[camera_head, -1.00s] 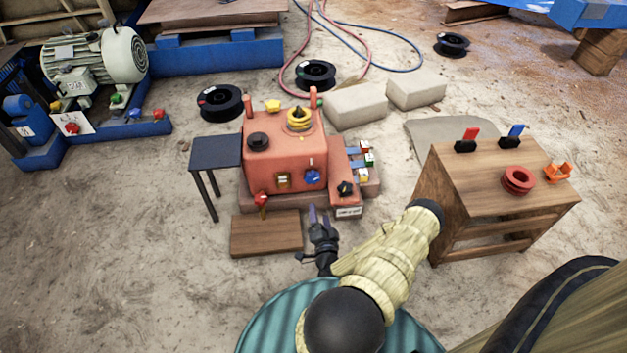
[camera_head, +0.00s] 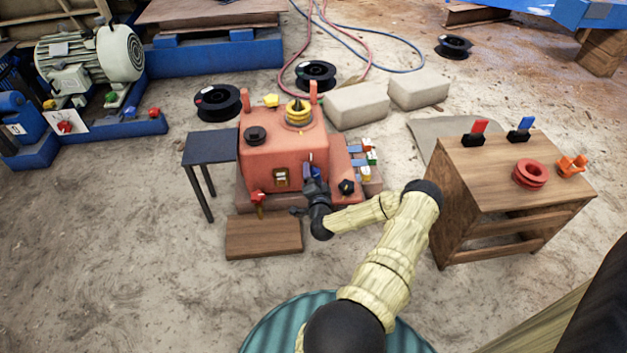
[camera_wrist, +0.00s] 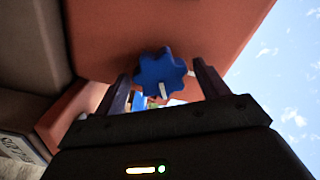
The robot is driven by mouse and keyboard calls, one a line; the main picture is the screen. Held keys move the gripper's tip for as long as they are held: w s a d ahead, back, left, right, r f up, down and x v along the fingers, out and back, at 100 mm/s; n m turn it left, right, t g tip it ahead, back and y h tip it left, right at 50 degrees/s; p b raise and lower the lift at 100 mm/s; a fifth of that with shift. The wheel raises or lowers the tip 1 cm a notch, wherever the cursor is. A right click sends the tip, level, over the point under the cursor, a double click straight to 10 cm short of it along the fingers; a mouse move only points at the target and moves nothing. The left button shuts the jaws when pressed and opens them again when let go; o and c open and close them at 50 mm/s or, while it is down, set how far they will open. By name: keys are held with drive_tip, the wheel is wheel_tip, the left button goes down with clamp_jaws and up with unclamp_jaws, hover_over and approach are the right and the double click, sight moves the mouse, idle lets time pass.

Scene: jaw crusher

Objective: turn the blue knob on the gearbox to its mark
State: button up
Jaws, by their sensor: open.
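The red gearbox (camera_head: 285,150) stands on the ground in the middle of the head view. The blue knob (camera_wrist: 162,76) is on its face, with a lobed rim and a white pointer line, and shows large in the wrist view. In the head view my gripper covers most of the knob. My gripper (camera_wrist: 165,88) is open, one finger on either side of the knob in the wrist picture; I cannot tell whether the fingers touch it. A small white mark (camera_head: 310,156) shows on the gearbox just above my gripper in the head view.
A black knob (camera_head: 347,187) sits on the gearbox to the right of my gripper and a red valve handle (camera_head: 258,197) at its lower left. A dark side table (camera_head: 209,148) stands left, a wooden board (camera_head: 264,237) lies in front, and a wooden bench (camera_head: 490,200) stands right.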

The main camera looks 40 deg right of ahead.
drive_tip(key=shift+w+d, duration=0.1)
drive_tip(key=shift+w, duration=0.1)
drive_tip(key=shift+c, duration=0.2)
drive_tip(key=c, duration=0.9)
drive_tip(key=shift+c, duration=0.2)
